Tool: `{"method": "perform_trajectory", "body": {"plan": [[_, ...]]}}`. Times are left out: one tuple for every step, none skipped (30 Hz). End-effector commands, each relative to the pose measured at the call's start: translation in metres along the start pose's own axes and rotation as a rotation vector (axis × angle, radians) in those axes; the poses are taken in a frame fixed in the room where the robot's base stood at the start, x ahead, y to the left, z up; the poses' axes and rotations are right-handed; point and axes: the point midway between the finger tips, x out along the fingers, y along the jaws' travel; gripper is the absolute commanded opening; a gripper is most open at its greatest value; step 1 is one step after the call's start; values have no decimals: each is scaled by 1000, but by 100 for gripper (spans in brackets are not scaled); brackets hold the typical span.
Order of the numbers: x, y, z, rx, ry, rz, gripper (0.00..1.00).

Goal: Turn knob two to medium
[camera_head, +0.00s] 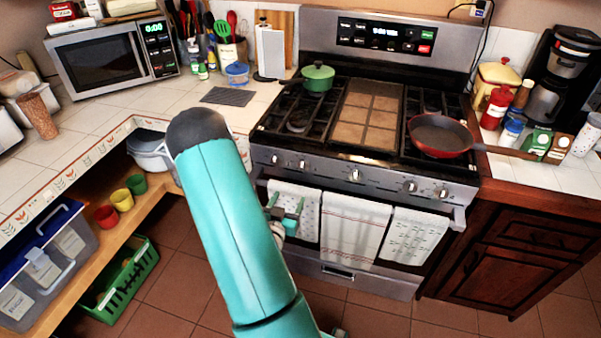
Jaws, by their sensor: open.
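The stove (330,185) has a steel front panel with a row of several knobs. The second knob from the left (302,164) sits close to the leftmost knob (276,159). Its setting is too small to read. My teal arm reaches up from the bottom middle, and its dark elbow stands left of the stove. My gripper (286,206) is open in front of the oven door, below the two left knobs and apart from them. It is partly hidden behind my arm.
Towels (356,232) hang on the oven handle, close to my gripper. A red pan (440,136) sits on the right burners, with its handle reaching over the right counter. A green pot (317,77) stands at the back left. Open tiled floor lies before the stove.

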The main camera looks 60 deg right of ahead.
Motion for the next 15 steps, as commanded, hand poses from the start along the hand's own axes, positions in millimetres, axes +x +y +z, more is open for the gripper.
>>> {"method": "perform_trajectory", "body": {"plan": [[2, 1, 0, -2, 6, 3, 64], [5, 1, 0, -2, 7, 3, 64], [8, 1, 0, -1, 8, 3, 64], [12, 1, 0, 0, 7, 4, 64], [16, 1, 0, 0, 7, 3, 64], [23, 1, -1, 1, 8, 2, 64], [28, 1, -1, 1, 8, 3, 64], [33, 1, -1, 1, 7, 3, 64], [42, 1, -1, 1, 7, 3, 64], [47, 1, -1, 1, 7, 2, 64], [54, 1, -1, 1, 7, 3, 64], [61, 1, -1, 1, 7, 2, 64], [68, 0, -1, 2, 8, 2, 64], [73, 0, -1, 1, 6, 2, 64], [82, 1, -1, 1, 7, 2, 64]]}}
